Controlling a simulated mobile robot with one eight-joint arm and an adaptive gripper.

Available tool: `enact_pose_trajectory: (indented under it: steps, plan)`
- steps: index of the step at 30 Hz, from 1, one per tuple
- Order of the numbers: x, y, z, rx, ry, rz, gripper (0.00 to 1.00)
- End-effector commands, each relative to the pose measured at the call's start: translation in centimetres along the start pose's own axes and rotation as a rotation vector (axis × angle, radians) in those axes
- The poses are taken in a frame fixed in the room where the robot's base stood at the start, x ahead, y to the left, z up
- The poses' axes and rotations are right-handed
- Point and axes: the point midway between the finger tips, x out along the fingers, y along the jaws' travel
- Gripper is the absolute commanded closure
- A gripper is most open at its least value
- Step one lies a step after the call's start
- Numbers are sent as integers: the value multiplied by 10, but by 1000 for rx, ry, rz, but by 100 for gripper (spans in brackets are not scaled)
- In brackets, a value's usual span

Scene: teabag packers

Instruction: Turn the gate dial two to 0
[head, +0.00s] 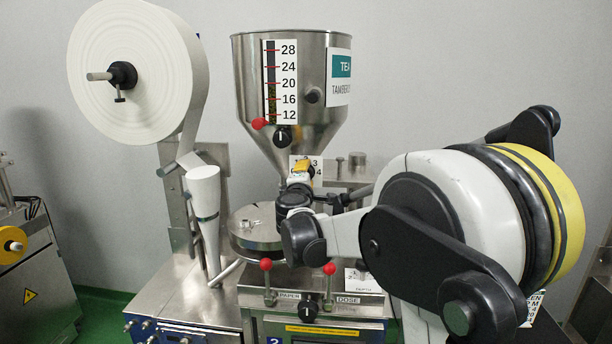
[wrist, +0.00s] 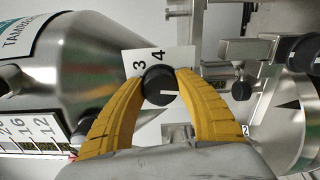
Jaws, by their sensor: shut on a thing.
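The gate dial (wrist: 160,85) is a small black round knob with a white pointer line, on a white number plate (wrist: 180,58) under the hopper. In the wrist view the line points right, away from the hopper; the digits 3 and 4 show sideways beside the knob, and the rest of the scale is hidden. My gripper (wrist: 162,79) has its two yellow fingers shut on the knob, one on each side. In the head view my gripper (head: 300,172) is just below the hopper, in front of the number plate (head: 317,163), and covers the dial.
The steel hopper (head: 290,85) with its level scale is directly above. Two red-tipped levers (head: 266,265) and another dial (head: 308,307) are lower down. A paper roll (head: 150,65) hangs at the left.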

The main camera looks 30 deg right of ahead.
Motion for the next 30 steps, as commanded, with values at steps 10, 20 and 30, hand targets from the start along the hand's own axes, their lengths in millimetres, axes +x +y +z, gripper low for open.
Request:
enact_pose_trajectory:
  steps: [10,20,30]
  plan:
    - [0,1,0,-133,0,0,92]
    - [0,1,0,-155,0,1,92]
    - [0,1,0,-154,0,0,38]
